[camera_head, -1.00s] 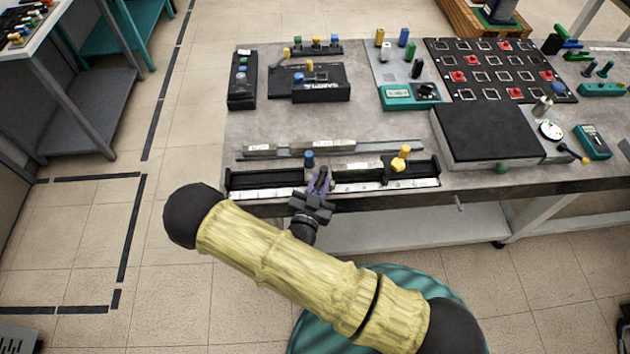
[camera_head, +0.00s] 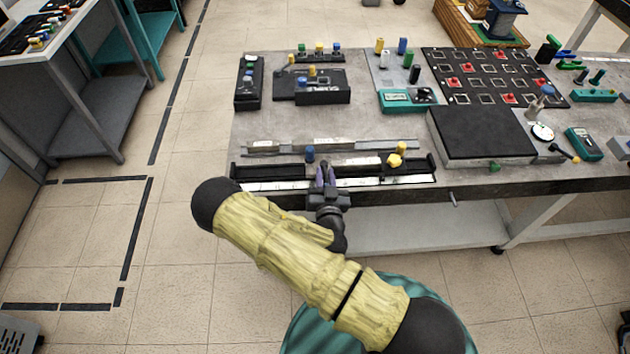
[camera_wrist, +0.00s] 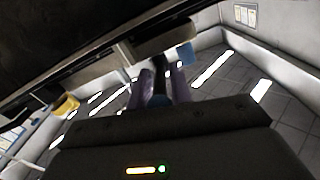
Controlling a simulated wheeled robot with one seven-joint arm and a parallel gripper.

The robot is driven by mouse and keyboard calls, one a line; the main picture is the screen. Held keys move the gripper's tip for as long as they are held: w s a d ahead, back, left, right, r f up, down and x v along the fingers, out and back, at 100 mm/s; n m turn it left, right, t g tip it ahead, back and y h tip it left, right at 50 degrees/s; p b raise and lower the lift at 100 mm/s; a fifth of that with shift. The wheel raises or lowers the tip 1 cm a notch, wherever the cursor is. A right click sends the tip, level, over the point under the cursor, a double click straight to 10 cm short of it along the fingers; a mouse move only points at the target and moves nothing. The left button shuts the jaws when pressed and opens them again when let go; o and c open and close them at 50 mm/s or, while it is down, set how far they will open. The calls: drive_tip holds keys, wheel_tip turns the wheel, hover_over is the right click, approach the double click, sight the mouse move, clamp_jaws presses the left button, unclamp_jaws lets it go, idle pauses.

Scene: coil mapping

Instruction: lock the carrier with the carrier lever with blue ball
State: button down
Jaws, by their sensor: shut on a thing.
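The rail (camera_head: 270,186) with its two carriers lies along the table's front edge in the head view. The left carrier has an upright blue knob (camera_head: 310,153), which also shows in the wrist view (camera_wrist: 185,55). My gripper (camera_head: 326,172) is at this carrier's front, just right of and below the knob. In the wrist view its purple fingers (camera_wrist: 158,88) are shut around a dark lever with a bluish end, the carrier lever with blue ball. The fingers hide most of the ball. The other carrier has a yellow ball (camera_head: 394,160), also in the wrist view (camera_wrist: 65,105).
A second, narrower rail (camera_head: 350,145) lies behind. A black-topped box (camera_head: 480,132) stands to the right. Small black boxes (camera_head: 322,95) and a board with red pieces (camera_head: 490,78) stand farther back. The floor left of the table is clear.

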drive_tip(key=shift+r, duration=0.1)
idle(0.4)
drive_tip(key=c, duration=1.3)
unclamp_jaws()
drive_tip(key=s, duration=0.5)
drive_tip(key=s+p, duration=0.1)
drive_tip(key=s, duration=1.1)
drive_tip(key=shift+s+d+p, duration=0.2)
drive_tip(key=shift+d+p, duration=0.05)
drive_tip(key=shift+p, duration=0.15)
